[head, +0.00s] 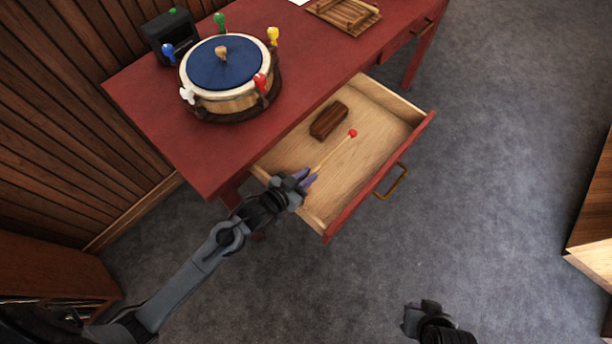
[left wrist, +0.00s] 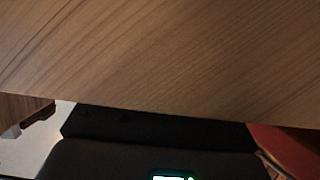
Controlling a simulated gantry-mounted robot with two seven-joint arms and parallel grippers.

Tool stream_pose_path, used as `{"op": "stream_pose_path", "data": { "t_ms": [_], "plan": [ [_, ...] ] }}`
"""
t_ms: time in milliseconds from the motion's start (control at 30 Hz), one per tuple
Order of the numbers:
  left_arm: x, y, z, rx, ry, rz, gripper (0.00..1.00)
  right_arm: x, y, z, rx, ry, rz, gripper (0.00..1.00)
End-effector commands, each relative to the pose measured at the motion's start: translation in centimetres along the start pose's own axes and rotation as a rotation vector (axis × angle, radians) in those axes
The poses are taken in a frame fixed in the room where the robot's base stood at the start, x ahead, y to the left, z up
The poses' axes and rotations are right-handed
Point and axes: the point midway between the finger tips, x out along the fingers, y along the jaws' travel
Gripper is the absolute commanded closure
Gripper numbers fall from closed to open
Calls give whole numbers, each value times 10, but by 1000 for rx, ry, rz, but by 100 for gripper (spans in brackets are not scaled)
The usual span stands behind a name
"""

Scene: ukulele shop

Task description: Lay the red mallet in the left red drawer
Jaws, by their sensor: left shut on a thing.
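The red mallet (head: 335,152) has a thin pale handle and a small round red head. My left gripper (head: 306,179) is shut on its handle end, over the near left part of the open red drawer (head: 345,221). The head points to the back right, over the drawer's pale wooden floor. I cannot tell whether the mallet touches the floor. The left wrist view shows a close wood surface (left wrist: 170,55) and dark shapes, with no mallet clear. My right gripper (head: 424,312) is at the bottom, away from the drawer; its jaws are unclear.
A dark brown block (head: 328,121) lies in the drawer's back part. On the red table (head: 160,105) stand a round drum with a blue top (head: 221,65) and coloured pegs, a black box (head: 168,35) and a wooden tray (head: 343,13). Grey floor is clear at right.

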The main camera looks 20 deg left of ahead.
Motion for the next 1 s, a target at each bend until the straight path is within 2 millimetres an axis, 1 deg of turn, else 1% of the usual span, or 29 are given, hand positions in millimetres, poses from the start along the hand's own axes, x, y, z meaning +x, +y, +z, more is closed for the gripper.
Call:
{"op": "stream_pose_path", "data": {
  "t_ms": [500,533,600,700,1000],
  "plan": [
    [4,0,15,2,-9,0,100,0,-1,0,4,2,-3,100],
    [4,0,16,2,-11,0,80,0,-1,0,4,2,-3,100],
    [4,0,17,3,-13,0,69,0,-1,0,6,2,-4,100],
    [4,0,18,3,-15,0,56,0,-2,-1,8,2,-6,100],
    [4,0,19,5,-18,1,56,1,-2,-1,9,3,-7,100]
  ]
}}
